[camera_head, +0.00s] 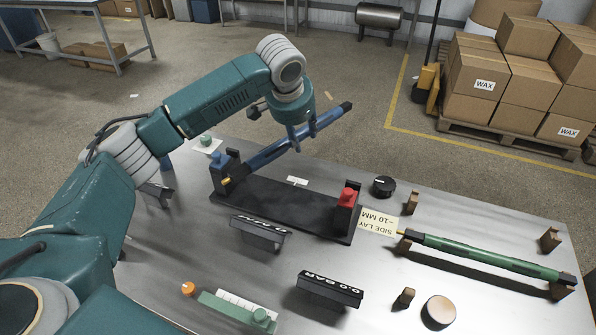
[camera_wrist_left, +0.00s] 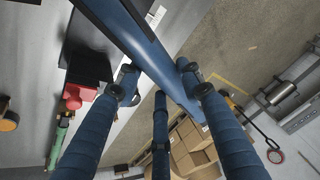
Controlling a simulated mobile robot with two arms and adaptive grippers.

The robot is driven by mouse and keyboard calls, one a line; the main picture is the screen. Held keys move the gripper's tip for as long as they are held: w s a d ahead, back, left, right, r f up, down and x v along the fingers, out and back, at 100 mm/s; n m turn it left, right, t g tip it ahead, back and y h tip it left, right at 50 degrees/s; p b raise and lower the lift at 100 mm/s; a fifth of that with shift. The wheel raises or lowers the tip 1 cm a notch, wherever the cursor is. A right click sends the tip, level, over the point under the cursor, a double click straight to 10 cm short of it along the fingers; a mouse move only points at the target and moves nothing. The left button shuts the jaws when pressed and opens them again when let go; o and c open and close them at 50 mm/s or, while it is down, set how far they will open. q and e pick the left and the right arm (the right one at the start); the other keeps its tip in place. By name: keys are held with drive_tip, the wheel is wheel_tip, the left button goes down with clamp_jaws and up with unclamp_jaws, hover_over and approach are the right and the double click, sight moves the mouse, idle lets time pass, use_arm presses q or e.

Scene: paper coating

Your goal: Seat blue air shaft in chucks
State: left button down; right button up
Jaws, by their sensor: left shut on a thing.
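The blue air shaft (camera_head: 265,158) is held by my left gripper (camera_head: 296,143), whose fingers close around it right of its middle. The shaft is tilted: its black right end is raised beyond the stand, and its yellow-tipped left end is low beside the blue chuck (camera_head: 222,163). I cannot tell whether that tip is inside the chuck. The red chuck (camera_head: 346,198) stands at the other end of the black base (camera_head: 285,207), with the shaft well away from it. In the left wrist view the shaft (camera_wrist_left: 140,45) crosses between the fingers. My right gripper is out of view.
A green shaft (camera_head: 480,256) lies on wooden supports at right on the metal table (camera_head: 390,290). A black knob (camera_head: 384,186), a "SIDE LAY" note (camera_head: 379,222), black labelled blocks (camera_head: 330,288) and a round wooden piece (camera_head: 438,312) surround the stand. Wax boxes (camera_head: 485,85) stand beyond.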

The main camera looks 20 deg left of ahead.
use_arm(q)
wheel_tip(320, 180, down, 13)
drive_tip(key=p, duration=0.1)
idle(0.4)
drive_tip(key=shift+f, duration=0.1)
drive_tip(key=shift+f, duration=0.15)
drive_tip(key=c, duration=1.2)
unclamp_jaws()
drive_tip(key=shift+f, duration=0.1)
drive_tip(key=shift+o, duration=0.4)
drive_tip(key=shift+s, duration=0.1)
drive_tip(key=v, duration=1.2)
drive_tip(key=shift+r+b, duration=0.35)
